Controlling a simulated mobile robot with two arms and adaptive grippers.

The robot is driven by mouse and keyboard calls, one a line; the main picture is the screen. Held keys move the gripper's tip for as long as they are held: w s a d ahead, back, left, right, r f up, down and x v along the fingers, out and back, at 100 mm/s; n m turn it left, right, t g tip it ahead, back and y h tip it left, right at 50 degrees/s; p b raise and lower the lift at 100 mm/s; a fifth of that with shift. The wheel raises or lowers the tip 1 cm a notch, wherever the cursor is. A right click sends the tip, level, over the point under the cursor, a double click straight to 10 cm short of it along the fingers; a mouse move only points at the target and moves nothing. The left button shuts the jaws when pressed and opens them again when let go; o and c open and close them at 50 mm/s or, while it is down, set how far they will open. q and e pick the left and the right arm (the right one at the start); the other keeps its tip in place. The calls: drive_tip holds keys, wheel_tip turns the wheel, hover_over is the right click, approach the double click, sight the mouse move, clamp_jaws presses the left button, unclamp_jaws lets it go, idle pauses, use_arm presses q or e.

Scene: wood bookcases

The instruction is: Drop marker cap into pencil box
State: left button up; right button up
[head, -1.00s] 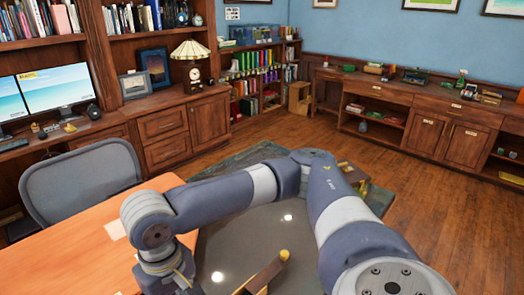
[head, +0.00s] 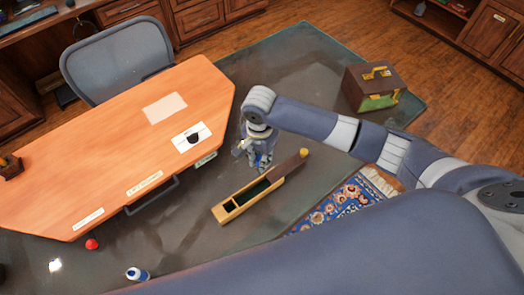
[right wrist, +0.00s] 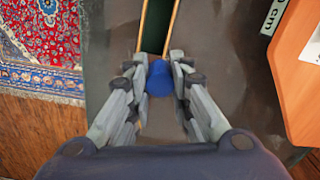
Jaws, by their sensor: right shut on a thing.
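The pencil box (head: 251,204) is a long, narrow wooden box lying on the dark floor covering beside the desk. Its top is partly open over a dark interior, with a brown lid piece at its upper right end. My right gripper (head: 262,160) hangs just above and behind the box in the head view. In the right wrist view my right gripper (right wrist: 160,80) is shut on a blue marker cap (right wrist: 159,77). The pencil box (right wrist: 141,28) shows beyond the cap there, and the cap is in line with its opening. My left gripper is not in view.
An orange-topped desk (head: 110,150) stands left of the box. A red object (head: 92,244) and a blue and white object (head: 138,274) lie on the floor. A brown and green case (head: 375,88) and a patterned rug (head: 345,200) are to the right.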

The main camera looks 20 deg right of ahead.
drive_tip(key=shift+s+a+f+m+p, duration=0.1)
drive_tip(key=shift+s+f+m+p, duration=0.2)
drive_tip(key=shift+s+f+m, duration=0.3)
drive_tip(key=shift+w+f, duration=0.1)
drive_tip(key=shift+f, duration=0.25)
use_arm(q)
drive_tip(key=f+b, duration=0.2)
drive_tip(key=b, duration=0.1)
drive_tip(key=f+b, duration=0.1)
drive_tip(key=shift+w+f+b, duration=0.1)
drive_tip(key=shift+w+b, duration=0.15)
drive_tip(key=shift+b, duration=0.05)
use_arm(e)
wheel_tip(320, 180, down, 6)
drive_tip(key=shift+w, duration=0.15)
drive_tip(key=o, duration=0.8)
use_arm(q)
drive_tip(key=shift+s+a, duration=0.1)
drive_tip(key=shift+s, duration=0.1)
use_arm(e)
drive_tip(key=shift+o, duration=0.4)
